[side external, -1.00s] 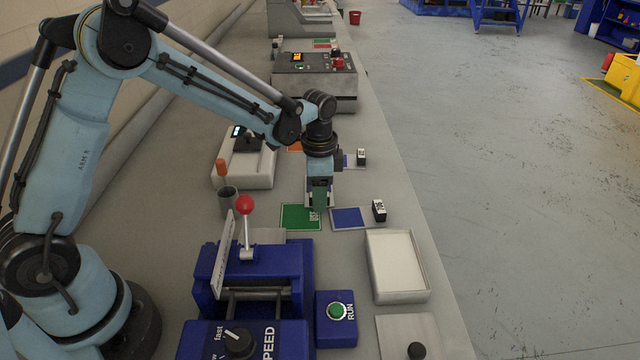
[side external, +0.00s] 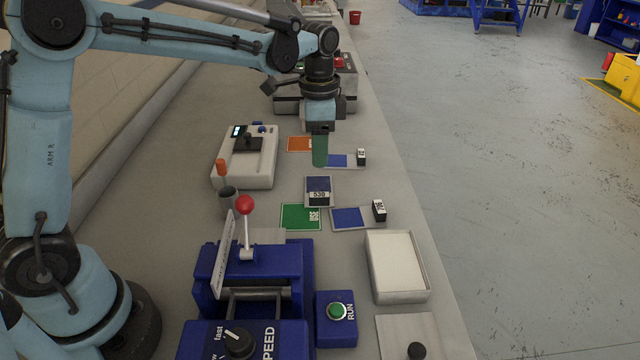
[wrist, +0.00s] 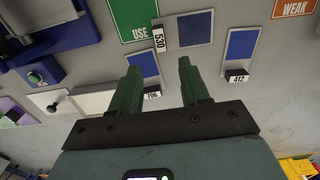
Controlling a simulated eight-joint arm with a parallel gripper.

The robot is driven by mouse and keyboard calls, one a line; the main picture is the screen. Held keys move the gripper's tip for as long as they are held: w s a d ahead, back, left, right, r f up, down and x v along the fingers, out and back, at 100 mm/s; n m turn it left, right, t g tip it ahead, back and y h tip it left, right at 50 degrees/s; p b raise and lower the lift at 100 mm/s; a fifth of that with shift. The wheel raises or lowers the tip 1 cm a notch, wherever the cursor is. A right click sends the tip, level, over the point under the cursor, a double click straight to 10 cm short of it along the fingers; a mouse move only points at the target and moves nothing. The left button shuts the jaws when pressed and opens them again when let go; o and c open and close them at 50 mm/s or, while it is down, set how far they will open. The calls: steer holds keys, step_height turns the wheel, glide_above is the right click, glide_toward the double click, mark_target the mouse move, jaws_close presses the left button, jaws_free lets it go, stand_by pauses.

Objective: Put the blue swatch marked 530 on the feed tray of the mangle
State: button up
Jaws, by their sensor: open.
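The blue swatch marked 530 (side external: 319,184) lies on the bench behind the green USE card, its white label facing the side camera. In the wrist view this swatch (wrist: 190,29) is beyond the fingertips, with the 530 label at its left end. My gripper (side external: 320,164) is raised above the bench beyond the swatch, its green fingers pointing down. In the wrist view my gripper (wrist: 157,64) is open, with nothing between its fingers. The blue mangle (side external: 255,275) stands in front, with a red-knobbed lever. A grey plate (side external: 268,236), possibly its feed tray, is partly hidden behind it.
The green USE card (side external: 296,216) and orange card (side external: 299,144) lie on the bench. Other blue swatches bear labels 706 (wrist: 152,95) and 412 (wrist: 237,78). A white tray (side external: 398,266) is right of the mangle. A grey cup (side external: 228,202) stands left.

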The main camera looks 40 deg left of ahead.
steer(key=s+a+r+n+t, duration=0.2)
steer(key=s+n+t, duration=0.4)
steer(key=s, duration=0.9)
steer(key=n, duration=0.2)
steer(key=shift+s+r+n+t, duration=0.15)
steer(key=shift+n+t, duration=0.15)
steer(key=shift+t, duration=0.1)
steer(key=shift+o, duration=0.7)
steer(key=shift+s, duration=0.15)
steer(key=o, duration=0.4)
steer(key=shift+o, duration=0.2)
